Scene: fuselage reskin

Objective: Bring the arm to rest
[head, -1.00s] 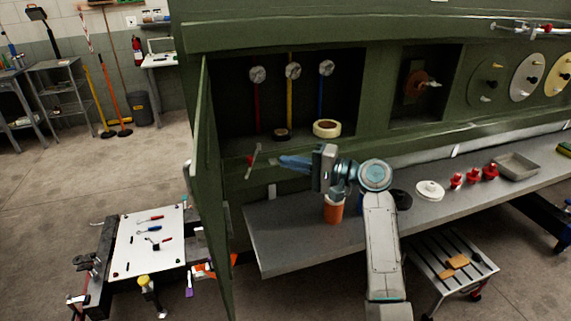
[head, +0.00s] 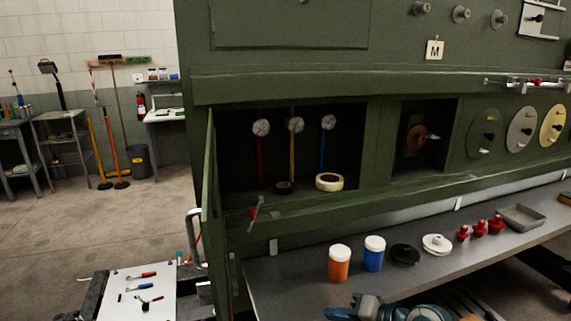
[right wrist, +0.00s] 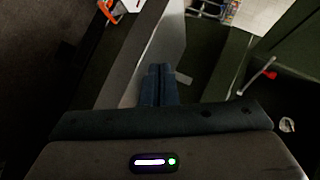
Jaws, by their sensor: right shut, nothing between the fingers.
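My right gripper (head: 338,313) shows at the bottom edge of the head view, mostly cut off, in front of the grey bench. In the right wrist view its two blue-grey fingers (right wrist: 158,72) are together with nothing between them. Part of my right arm (head: 430,313) shows beside it; the rest is below the frame. My left gripper is not in view.
The green fuselage panel (head: 400,85) has an open bay with an open door (head: 209,200) at its left. On the bench (head: 300,285) stand an orange jar (head: 339,265), a blue jar (head: 373,256) and red fittings (head: 479,228). A white tool board (head: 135,300) is lower left.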

